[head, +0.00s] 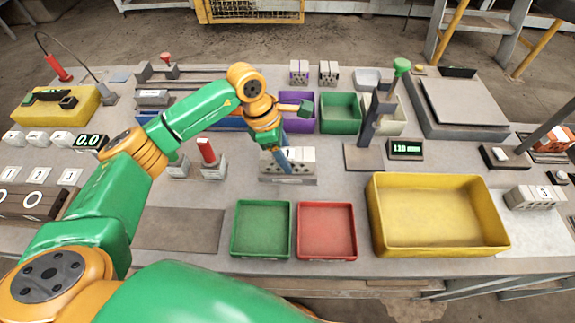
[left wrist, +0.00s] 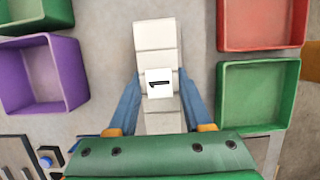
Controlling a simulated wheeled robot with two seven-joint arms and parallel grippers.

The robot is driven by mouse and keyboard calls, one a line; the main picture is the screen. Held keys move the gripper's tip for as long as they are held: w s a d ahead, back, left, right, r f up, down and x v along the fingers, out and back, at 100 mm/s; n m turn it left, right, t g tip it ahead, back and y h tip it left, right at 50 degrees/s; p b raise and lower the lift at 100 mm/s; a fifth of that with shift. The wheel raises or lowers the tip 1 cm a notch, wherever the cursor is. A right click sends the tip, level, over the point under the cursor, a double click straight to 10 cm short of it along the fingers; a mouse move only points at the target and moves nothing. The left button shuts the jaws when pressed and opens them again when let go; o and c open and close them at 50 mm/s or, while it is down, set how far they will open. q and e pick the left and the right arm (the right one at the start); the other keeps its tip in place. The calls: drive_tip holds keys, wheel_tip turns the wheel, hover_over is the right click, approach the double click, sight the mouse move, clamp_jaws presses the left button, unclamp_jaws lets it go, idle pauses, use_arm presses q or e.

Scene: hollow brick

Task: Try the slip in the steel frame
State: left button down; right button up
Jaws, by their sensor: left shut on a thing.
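A pale block with a "1" label (left wrist: 154,40) lies between the blue fingers of my left gripper (left wrist: 158,100) in the left wrist view. I cannot tell whether that strip is a steel frame or whether the block is seated or held just above. My right gripper is not in view.
A green tray (head: 261,230), a red tray (head: 327,231) and a large yellow bin (head: 440,240) stand in front. A gauge post with a green knob (head: 401,66) rises to the right beside a display (head: 405,149). A block labelled 3 (head: 535,197) sits far right.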

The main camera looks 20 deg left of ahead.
use_arm(q)
drive_tip(key=shift+r+p, duration=1.7)
drive_tip(key=shift+r, duration=0.9)
